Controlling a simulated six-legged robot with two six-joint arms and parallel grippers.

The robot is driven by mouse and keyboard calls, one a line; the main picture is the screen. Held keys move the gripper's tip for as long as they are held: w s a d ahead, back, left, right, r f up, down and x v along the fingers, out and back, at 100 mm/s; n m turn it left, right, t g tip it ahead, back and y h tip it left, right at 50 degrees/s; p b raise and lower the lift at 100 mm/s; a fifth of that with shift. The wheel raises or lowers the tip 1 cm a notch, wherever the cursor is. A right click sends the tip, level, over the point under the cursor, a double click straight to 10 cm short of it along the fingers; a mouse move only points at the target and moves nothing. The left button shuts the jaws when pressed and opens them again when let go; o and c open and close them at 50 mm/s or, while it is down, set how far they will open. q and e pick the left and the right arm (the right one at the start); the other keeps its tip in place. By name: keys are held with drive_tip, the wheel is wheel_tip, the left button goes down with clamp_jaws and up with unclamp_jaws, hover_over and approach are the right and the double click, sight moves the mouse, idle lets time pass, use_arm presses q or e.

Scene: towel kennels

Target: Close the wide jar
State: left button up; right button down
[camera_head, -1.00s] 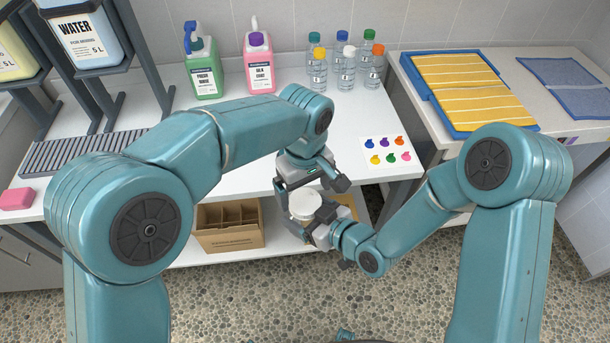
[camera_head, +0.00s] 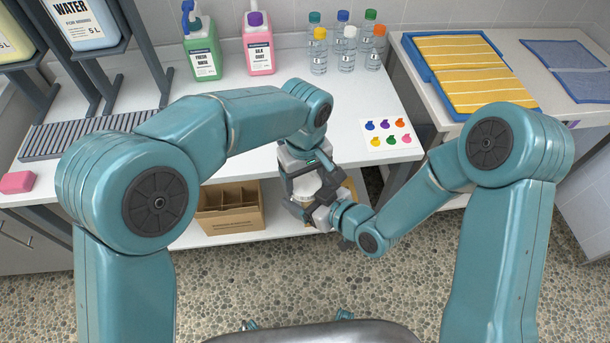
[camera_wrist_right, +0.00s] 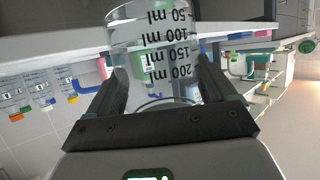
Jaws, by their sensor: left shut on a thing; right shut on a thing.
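The wide jar (camera_wrist_right: 160,62) is a clear vessel with black millilitre marks, seen large in the right wrist view. My right gripper (camera_wrist_right: 165,84) is shut on it, one finger on each side. In the head view the jar's body is mostly hidden by my right gripper (camera_head: 318,208). A round white lid (camera_head: 306,186) shows there, just above my right gripper. My left gripper (camera_head: 305,177) comes down from above and is shut on the white lid. Whether the lid sits fully on the jar's rim is hidden by the fingers.
Both grippers are in front of the white table (camera_head: 245,165). A divided cardboard box (camera_head: 230,212) stands on the lower shelf. Several capped bottles (camera_head: 345,50), a green jug (camera_head: 203,55) and a pink jug (camera_head: 259,50) stand at the back. A coloured card (camera_head: 387,133) lies at the right.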

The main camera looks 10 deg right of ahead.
use_arm(q)
drive_tip(key=m, duration=0.2)
drive_tip(key=shift+m, duration=0.3)
drive_tip(key=o, duration=1.2)
drive_tip(key=shift+c, duration=0.2)
drive_tip(key=shift+r, duration=2.25)
drive_tip(key=shift+c, duration=0.3)
wheel_tip(320, 180, up, 4)
drive_tip(key=n, duration=0.3)
drive_tip(key=shift+f, duration=0.25)
